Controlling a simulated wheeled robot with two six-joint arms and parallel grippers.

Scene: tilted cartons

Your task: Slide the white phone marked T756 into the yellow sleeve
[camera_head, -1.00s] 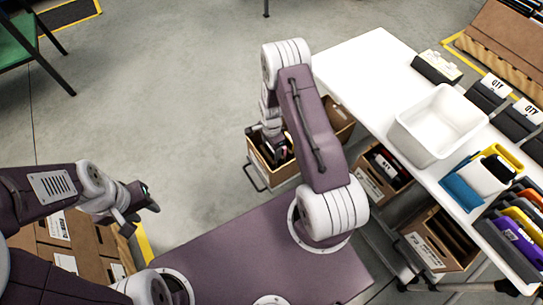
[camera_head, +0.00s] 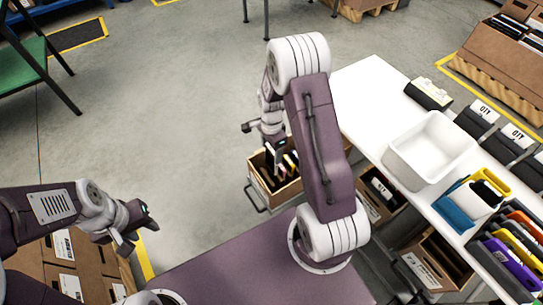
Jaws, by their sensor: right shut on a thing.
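My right gripper (camera_head: 268,140) hangs over an open tilted carton (camera_head: 262,198) on the floor side of the table. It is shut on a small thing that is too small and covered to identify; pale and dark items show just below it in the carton. No marking T756 can be read. A yellow sleeve-like piece (camera_head: 494,178) stands on the table, beside a white piece and a blue piece (camera_head: 455,207). Another yellow item (camera_head: 514,247) is in the rack at the right. My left gripper (camera_head: 140,232) is open and empty at the left, above brown cartons.
More tilted cartons (camera_head: 432,264) stand below the table's near edge.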

